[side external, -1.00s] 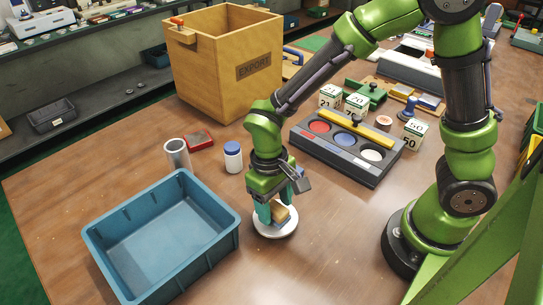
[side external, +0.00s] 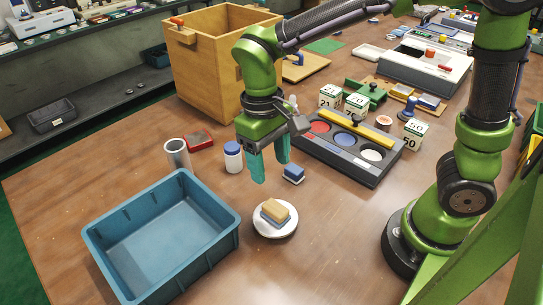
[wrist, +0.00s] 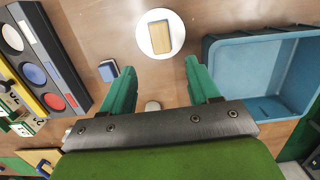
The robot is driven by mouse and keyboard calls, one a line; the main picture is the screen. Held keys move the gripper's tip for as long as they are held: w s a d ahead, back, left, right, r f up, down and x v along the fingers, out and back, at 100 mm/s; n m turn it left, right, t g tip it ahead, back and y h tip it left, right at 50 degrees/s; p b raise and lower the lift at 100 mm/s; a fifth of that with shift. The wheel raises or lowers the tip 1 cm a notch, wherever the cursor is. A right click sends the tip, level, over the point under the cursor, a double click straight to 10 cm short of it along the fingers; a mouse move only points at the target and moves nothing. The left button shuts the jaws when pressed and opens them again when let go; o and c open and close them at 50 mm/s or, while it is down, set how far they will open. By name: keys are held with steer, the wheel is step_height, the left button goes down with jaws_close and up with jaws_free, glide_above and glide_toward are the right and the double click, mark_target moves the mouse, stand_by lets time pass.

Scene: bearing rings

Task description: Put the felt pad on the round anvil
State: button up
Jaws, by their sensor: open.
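A block with a tan top and a blue-grey lower part, which I take as the felt pad (side external: 275,212), lies on a white round disc, which I take as the round anvil (side external: 275,233). In the wrist view the pad (wrist: 160,37) lies within the rim of the disc (wrist: 142,35). My gripper (side external: 271,171) is open and empty, raised above and behind the disc, apart from the pad. In the wrist view its two green fingers (wrist: 157,72) stand wide apart with nothing between them.
A blue bin (side external: 165,240) stands left of the disc. A small blue-topped block (side external: 293,174), a white bottle with a blue cap (side external: 233,158) and a metal tube (side external: 177,155) stand behind. A grey tray with coloured discs (side external: 350,150) lies behind right. The front table is clear.

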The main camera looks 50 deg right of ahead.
steer(key=s+d+r+m+t+y, duration=0.2)
steer(key=s+d+r+m+t, duration=0.2)
steer(key=d, duration=0.8)
step_height(320, 180, up, 4)
steer(key=s+t, duration=0.2)
steer(key=t, duration=0.2)
steer(key=shift+d+r+t, duration=0.15)
steer(key=shift+r+t, duration=0.05)
steer(key=shift+t, duration=0.1)
